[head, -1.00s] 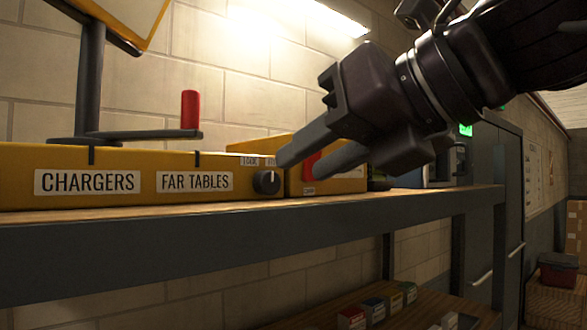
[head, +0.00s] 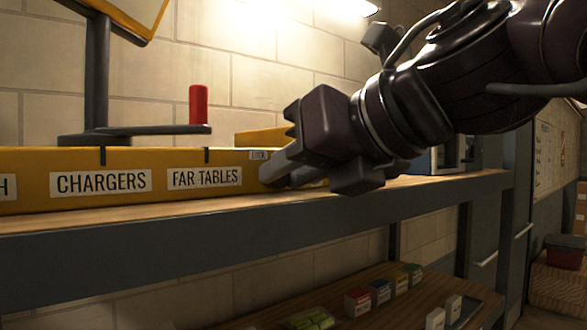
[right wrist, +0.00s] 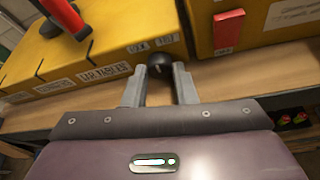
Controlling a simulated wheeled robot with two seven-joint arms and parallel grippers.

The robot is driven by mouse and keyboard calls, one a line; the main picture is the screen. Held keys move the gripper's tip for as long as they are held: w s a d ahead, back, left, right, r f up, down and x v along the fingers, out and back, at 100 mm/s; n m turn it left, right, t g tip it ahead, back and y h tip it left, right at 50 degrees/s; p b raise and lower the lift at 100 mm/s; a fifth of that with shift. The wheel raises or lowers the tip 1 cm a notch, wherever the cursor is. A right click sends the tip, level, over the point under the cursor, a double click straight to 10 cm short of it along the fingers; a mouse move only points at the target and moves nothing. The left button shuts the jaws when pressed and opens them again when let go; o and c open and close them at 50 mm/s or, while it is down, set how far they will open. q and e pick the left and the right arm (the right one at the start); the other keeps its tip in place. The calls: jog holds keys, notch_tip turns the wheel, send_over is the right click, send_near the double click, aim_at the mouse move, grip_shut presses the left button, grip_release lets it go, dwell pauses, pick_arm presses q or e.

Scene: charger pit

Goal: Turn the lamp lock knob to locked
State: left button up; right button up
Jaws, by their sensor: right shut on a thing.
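The lamp lock knob (right wrist: 159,64) is a small dark round knob on the front of the yellow box, at its right end below two small labels. My right gripper (right wrist: 160,72) is shut on the knob, with one grey finger on each side of it in the right wrist view. In the head view the right gripper (head: 270,178) reaches the box front from the right, and its fingers hide the knob. The knob's pointer mark cannot be read. My left gripper is not in view.
The yellow box (head: 30,168) bears CHARGERS and FAR TABLES labels and a lever with a red handle (head: 198,104). Another yellow box with a red switch (right wrist: 229,27) stands to the right. Both stand on the wooden shelf (head: 100,212). Small boxes (head: 357,300) lie on the lower shelf.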

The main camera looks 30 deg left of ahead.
jog(key=shift+s+r+n+t, duration=0.1)
jog(key=shift+n+t, duration=0.3)
jog(key=shift+n, duration=0.1)
jog(key=shift+n+t+h, duration=0.4)
jog(key=shift+n+t, duration=0.2)
jog(key=shift+n, duration=0.3)
jog(key=o, duration=0.7)
jog(key=shift+s+d+b, duration=0.15)
jog(key=shift+d+b, duration=0.2)
jog(key=b+v, duration=0.2)
jog(key=v, duration=0.5)
jog(key=shift+b, duration=0.3)
